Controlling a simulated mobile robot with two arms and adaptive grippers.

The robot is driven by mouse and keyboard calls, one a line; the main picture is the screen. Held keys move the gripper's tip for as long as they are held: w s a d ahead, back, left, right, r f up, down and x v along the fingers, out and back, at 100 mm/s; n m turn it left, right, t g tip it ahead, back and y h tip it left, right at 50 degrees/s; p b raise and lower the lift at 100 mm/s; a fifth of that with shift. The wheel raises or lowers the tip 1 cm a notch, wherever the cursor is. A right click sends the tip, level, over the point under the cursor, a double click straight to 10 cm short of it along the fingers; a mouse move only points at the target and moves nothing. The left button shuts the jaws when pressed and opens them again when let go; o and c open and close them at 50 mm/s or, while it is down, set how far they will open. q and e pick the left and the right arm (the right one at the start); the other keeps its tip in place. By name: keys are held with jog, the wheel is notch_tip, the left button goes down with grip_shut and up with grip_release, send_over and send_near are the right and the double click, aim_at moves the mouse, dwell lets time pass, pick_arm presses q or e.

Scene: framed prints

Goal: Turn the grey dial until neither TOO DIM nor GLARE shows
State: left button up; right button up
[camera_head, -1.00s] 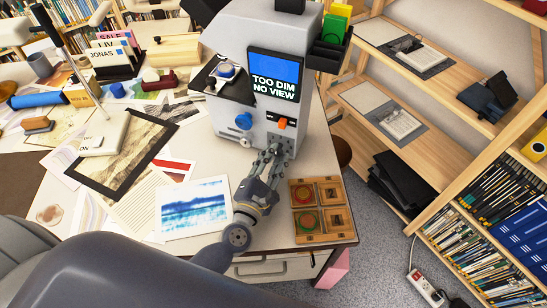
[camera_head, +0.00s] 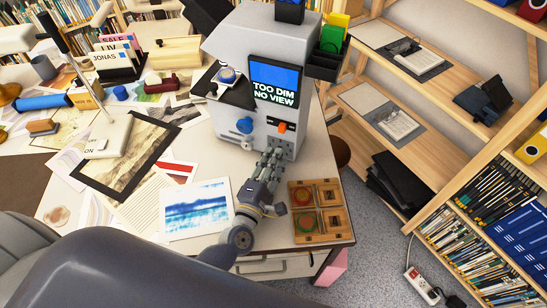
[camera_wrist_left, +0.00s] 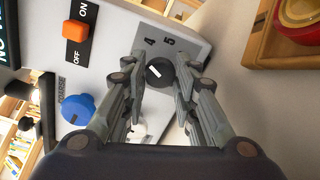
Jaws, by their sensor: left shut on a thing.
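The grey dial (camera_wrist_left: 158,72) is a small dark knob with a white pointer mark, on the machine's panel beside the printed numbers 4 and 5. In the wrist view it sits between the fingers of my left gripper (camera_wrist_left: 162,88), which is shut on it. In the head view my left gripper (camera_head: 271,157) reaches the lower front of the grey machine (camera_head: 232,45) and hides the dial. The machine's screen (camera_head: 275,82) reads TOO DIM and NO VIEW. GLARE does not show. My right gripper is not in view.
A blue knob (camera_wrist_left: 77,109) and an orange ON/OFF switch (camera_wrist_left: 75,30) are close to the dial. A wooden tray (camera_head: 343,224) with round pieces stands right of my left gripper. Prints, including a blue seascape (camera_head: 197,210), cover the table to the left.

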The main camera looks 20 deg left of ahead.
pick_arm(q)
jog(key=m+p, duration=0.1)
jog(key=m, duration=0.1)
jog(key=shift+m, duration=0.6)
jog(key=o, duration=1.1)
